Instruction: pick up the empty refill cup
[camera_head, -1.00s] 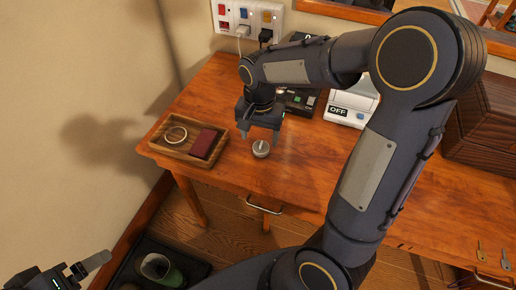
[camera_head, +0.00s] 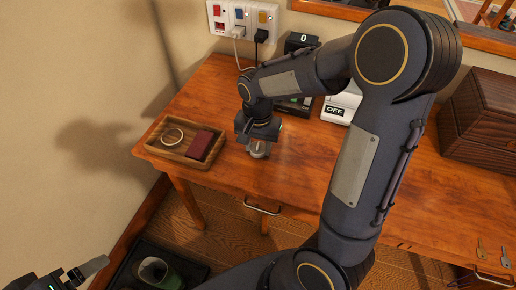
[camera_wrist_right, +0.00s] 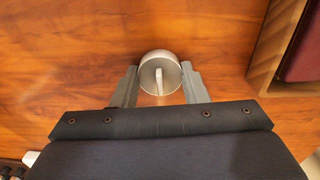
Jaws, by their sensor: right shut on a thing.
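The refill cup (camera_head: 259,152), as I take it, is a small silvery round piece with a thin upright fin on top. It stands on the wooden table near the front edge. In the right wrist view the cup (camera_wrist_right: 171,70) sits between the two grey fingers. My right gripper (camera_head: 259,147) reaches down over it and is shut on it, one finger against each side. My left gripper (camera_head: 84,271) is at the lower left, away from the table; only part of it shows.
A wooden tray (camera_head: 153,150) with a ring and a dark red box lies left of the cup. Behind are a device marked OFF (camera_head: 338,110) and a wall socket panel (camera_head: 262,18). A dark wooden box (camera_head: 480,115) and keys (camera_head: 481,250) are right. A floor bin (camera_head: 200,273) holds a greenish container.

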